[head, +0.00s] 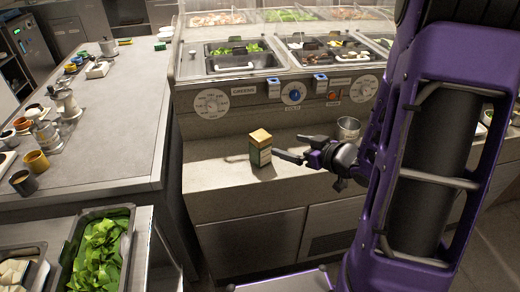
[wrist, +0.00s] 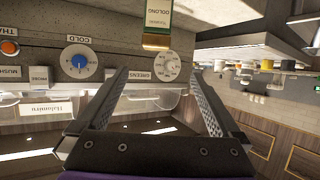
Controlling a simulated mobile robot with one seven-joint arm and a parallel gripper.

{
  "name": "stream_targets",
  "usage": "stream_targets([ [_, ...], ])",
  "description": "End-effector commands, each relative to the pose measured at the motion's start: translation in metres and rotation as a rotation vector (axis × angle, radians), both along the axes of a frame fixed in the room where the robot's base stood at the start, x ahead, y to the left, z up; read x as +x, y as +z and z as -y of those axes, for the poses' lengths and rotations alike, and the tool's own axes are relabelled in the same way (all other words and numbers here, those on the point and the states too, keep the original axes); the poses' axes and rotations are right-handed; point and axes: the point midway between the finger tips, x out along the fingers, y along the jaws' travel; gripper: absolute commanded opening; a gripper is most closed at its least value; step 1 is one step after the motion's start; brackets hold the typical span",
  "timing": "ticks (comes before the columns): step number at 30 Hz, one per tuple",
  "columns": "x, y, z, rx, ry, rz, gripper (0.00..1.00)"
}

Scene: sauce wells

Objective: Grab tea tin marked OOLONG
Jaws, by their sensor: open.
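The tea tin (head: 260,154) stands upright on the grey counter ledge in the head view, a dark green box with a pale label and a tan lid. In the wrist view, which looks upside down, the tin (wrist: 158,18) is at the top edge, partly cut off, and its label reads OOLONG. My gripper (head: 287,147) is just right of the tin in the head view, fingers pointing left toward it. In the wrist view my gripper (wrist: 158,74) has its fingers wide apart with nothing between them; the tin lies beyond the fingertips.
A metal cup (head: 348,128) stands on the ledge behind my gripper. A panel with dials and knobs (head: 293,94) rises behind the ledge, below food wells (head: 243,62). A counter (head: 112,120) with cups and moka pots is at left. The ledge left of the tin is clear.

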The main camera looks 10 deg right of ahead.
Motion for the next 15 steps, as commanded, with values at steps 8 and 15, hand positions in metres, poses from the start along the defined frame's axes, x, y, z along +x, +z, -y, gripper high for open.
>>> stream_targets([
  [8,0.052,-0.026,-0.026,-0.003,0.003,0.001,1.00],
  [15,0.083,-0.039,-0.041,-0.005,0.001,0.001,1.00],
])
